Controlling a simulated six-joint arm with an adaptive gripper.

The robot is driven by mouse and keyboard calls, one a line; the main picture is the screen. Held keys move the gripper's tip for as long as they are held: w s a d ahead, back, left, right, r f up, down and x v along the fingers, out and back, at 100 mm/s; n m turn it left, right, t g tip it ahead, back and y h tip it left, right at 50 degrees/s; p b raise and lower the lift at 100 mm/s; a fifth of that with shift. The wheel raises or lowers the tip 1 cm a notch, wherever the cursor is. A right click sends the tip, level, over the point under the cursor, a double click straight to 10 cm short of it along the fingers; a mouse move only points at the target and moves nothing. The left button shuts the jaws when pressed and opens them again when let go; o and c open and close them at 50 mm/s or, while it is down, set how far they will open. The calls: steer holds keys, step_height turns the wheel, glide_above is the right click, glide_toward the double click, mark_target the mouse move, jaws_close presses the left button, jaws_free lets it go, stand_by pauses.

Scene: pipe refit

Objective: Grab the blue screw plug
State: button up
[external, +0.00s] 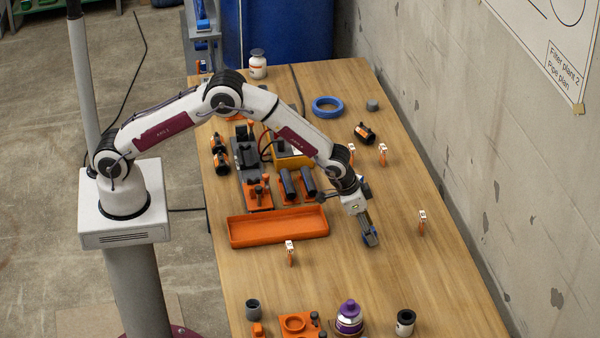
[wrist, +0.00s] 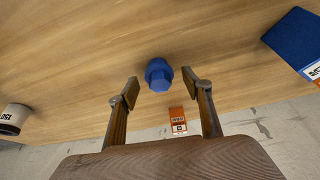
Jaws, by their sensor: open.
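The blue screw plug (wrist: 159,74) shows in the wrist view as a small blue piece with a faceted head, over the wooden table. My gripper (wrist: 161,86) is open, with one finger on either side of the plug in that view. Gaps show between the plug and both fingertips, and nothing is held. In the external view my gripper (external: 370,240) points down at the table, right of the orange tray. The plug cannot be clearly told from the fingertips there.
An orange tray (external: 278,227) lies left of my gripper. Orange-and-white tags stand nearby, one to the right (external: 422,222) and one in front of the tray (external: 290,252). A purple-and-white bottle (external: 349,318) and a dark-topped jar (external: 405,323) stand at the near end. The table around my gripper is mostly clear.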

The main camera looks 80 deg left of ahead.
steer(key=shift+w+f, duration=0.15)
steer(key=shift+f, duration=0.3)
steer(key=c, duration=1)
